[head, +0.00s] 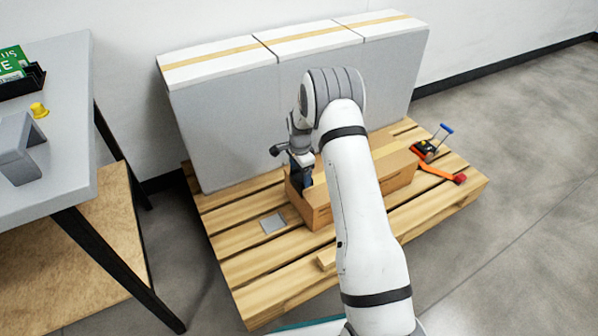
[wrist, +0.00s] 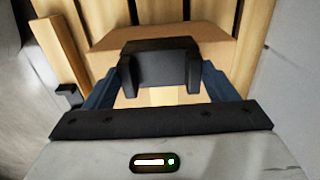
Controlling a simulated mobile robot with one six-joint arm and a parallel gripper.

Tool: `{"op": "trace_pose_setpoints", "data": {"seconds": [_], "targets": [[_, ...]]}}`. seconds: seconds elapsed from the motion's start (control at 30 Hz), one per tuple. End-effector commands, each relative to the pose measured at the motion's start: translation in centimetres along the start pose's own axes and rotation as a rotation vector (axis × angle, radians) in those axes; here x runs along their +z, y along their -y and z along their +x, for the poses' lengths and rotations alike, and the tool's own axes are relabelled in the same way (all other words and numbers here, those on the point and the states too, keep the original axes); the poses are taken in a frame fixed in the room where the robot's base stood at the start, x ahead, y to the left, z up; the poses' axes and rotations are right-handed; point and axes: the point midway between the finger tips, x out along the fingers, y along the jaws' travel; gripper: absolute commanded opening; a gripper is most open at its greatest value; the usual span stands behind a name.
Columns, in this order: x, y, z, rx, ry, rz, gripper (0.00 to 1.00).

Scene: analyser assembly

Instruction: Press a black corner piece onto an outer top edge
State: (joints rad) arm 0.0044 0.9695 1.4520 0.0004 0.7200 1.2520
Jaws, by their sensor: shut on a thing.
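My gripper (head: 303,178) is at the left end of a long cardboard box (head: 392,172) on the wooden pallet, pointing down. In the wrist view its blue fingers (wrist: 161,82) are shut on a black corner piece (wrist: 160,62). The piece has a flat back and two short side walls. In the wrist view the cardboard box (wrist: 222,52) lies behind and below it; I cannot tell whether they touch. The piece is hidden in the head view.
The pallet (head: 258,278) has bare slats at the front left, with a small grey plate (head: 273,222) on it. An orange strap with a black and blue tool (head: 425,148) lies at its right end. A grey table (head: 70,170) stands at the left. My arm hides part of the pallet.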

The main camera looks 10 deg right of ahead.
Motion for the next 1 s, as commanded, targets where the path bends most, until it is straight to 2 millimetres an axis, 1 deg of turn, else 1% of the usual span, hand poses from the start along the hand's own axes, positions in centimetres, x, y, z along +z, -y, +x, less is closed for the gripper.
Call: {"op": "trace_pose_setpoints", "data": {"seconds": [1.0], "targets": [[0.1,0.0,3.0,0.000,0.000,-0.001,0.57]]}}
